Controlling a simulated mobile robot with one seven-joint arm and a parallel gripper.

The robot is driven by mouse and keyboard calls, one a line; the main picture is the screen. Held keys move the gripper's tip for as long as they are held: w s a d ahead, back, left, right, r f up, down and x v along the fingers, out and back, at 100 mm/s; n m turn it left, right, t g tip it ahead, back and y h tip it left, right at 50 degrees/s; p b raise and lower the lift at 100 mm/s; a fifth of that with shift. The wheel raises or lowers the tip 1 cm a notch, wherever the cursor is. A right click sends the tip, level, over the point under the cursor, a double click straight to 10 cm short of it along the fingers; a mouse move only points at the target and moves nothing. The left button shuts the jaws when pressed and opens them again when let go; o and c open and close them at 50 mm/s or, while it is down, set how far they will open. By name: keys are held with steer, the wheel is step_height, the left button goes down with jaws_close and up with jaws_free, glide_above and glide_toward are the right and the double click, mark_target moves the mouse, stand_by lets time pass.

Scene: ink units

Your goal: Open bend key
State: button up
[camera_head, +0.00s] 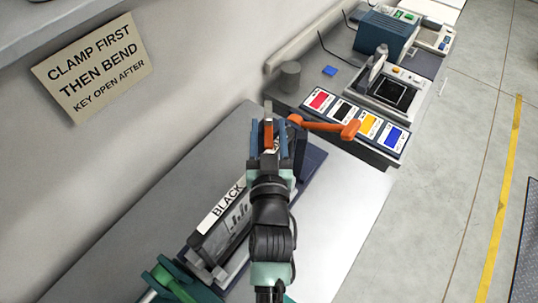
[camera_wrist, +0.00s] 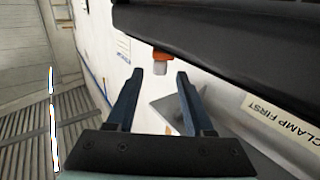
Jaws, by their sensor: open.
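An upright orange-brown piece (camera_head: 268,134), which may be the bend key, shows between the fingers of my gripper (camera_head: 269,128) in the head view. In the wrist view an orange piece with a pale tip (camera_wrist: 159,64) shows between the two blue fingertips of my gripper (camera_wrist: 160,73). The fingers stand apart, with visible space on both sides of the piece. I cannot tell how deep it is between them. The unit labelled BLACK (camera_head: 222,212) lies on the bench, partly hidden by my arm. An orange lever (camera_head: 328,127) sticks out right of my gripper.
A sign (camera_head: 92,68) on the wall reads clamp first, then bend, key open after. A rack of coloured cards (camera_head: 393,152) and a machine (camera_head: 390,90) stand beyond. A green part (camera_head: 165,280) is at the bottom left. The bench right of my arm (camera_head: 345,210) is clear.

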steer(key=s+b, duration=0.2)
steer(key=s, duration=0.5)
steer(key=shift+s+d, duration=0.2)
steer(key=shift+d, duration=0.05)
